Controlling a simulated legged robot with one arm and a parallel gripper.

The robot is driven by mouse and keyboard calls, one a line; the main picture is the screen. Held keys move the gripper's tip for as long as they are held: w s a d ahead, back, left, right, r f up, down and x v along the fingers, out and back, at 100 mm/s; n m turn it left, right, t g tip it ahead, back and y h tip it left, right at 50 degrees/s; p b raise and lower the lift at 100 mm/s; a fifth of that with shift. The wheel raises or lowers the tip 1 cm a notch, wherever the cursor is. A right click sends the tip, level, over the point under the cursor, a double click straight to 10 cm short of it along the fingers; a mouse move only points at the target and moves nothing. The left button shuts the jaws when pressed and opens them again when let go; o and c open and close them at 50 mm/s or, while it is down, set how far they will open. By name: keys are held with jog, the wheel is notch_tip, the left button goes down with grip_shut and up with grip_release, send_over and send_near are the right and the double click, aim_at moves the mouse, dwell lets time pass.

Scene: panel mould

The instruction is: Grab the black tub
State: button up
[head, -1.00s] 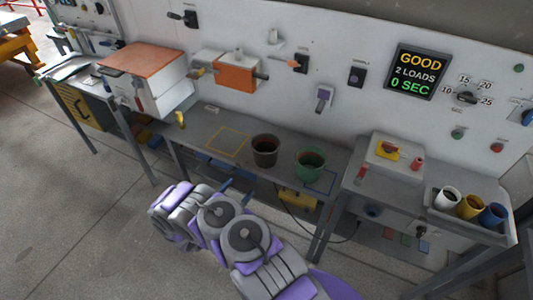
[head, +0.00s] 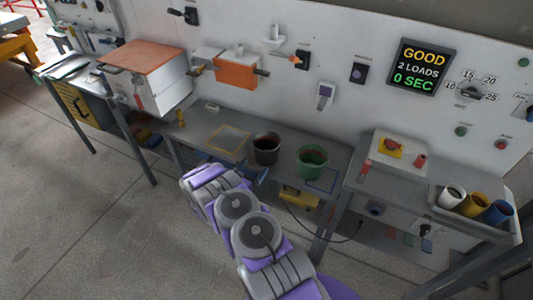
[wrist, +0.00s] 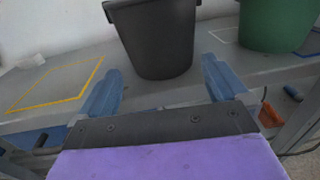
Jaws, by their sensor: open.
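The black tub (head: 266,150) stands upright on the grey bench, between a yellow outlined square and a green tub (head: 312,161). In the wrist view the black tub (wrist: 158,38) is straight ahead, its upper part cut off by the frame. My gripper (wrist: 162,85) is open, with one blue finger low on each side of the tub's line. The fingers appear to be short of the tub and nothing is between them. In the head view my arm reaches up to the bench's front edge, with the blue fingers (head: 256,175) partly hidden.
The green tub (wrist: 278,22) stands close on the right of the black one. The yellow outlined square (head: 229,139) on the left is empty. White, yellow and blue cups sit in a tray (head: 470,222) on the right bench. A box with an orange-brown top (head: 147,57) stands at left.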

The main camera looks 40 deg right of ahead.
aim_at(260, 160)
jog(key=shift+w+d+r, duration=0.1)
jog(key=shift+w+d, duration=0.1)
jog(key=shift+d, duration=0.2)
jog(key=b+x, duration=0.1)
jog(key=x, duration=0.2)
jog(key=shift+w+d, duration=0.1)
jog(key=shift+d, duration=0.6)
jog(key=shift+a+r, duration=0.15)
jog(key=shift+a, duration=0.4)
jog(key=c, duration=0.5)
jog(key=shift+d, duration=0.1)
jog(key=shift+c, duration=1.4)
jog(key=shift+d, duration=0.3)
